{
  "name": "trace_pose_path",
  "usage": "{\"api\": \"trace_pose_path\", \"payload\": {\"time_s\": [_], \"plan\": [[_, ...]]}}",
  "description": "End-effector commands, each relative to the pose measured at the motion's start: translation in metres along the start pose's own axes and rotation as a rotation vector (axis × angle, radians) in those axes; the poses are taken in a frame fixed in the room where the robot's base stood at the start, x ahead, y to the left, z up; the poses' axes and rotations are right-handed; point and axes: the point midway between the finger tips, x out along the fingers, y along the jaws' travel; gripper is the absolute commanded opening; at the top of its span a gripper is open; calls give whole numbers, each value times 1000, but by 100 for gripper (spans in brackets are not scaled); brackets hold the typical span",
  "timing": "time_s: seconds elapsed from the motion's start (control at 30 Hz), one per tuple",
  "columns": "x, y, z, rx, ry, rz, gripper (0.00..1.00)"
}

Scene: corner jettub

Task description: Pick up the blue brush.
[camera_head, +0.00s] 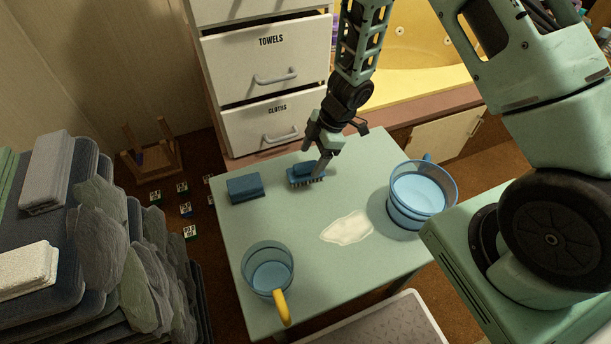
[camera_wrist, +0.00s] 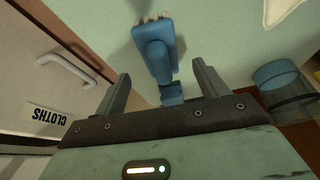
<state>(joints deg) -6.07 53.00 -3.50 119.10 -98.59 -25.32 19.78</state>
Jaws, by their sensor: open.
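The blue brush (camera_head: 303,175) lies bristles-down on the green table (camera_head: 240,235), near its back edge by the drawers. In the wrist view the brush (camera_wrist: 156,52) shows as a blue body with pale bristles at its far end. My gripper (camera_head: 320,165) is over the table with its fingers down at the brush, partly hiding it. In the wrist view my gripper (camera_wrist: 160,75) has its two fingers apart, with the near part of the brush between them. A gap shows on each side, and neither finger appears to touch it.
A dark blue block (camera_head: 244,187) lies left of the brush. A clear jug with a yellow handle (camera_head: 268,268) stands at the front left. A clear blue bucket (camera_head: 420,195) stands at the right. A white patch (camera_head: 347,228) lies between. Drawers (camera_head: 268,85) rise behind.

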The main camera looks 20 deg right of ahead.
Motion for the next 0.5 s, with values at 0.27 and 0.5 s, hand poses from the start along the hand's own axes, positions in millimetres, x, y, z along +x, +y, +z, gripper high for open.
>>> {"api": "trace_pose_path", "payload": {"time_s": [0.27, 0.5], "plan": [[19, -1, -1, 0, 0, -1, 73], [54, -1, -3, 1, 0, 0, 73]]}}
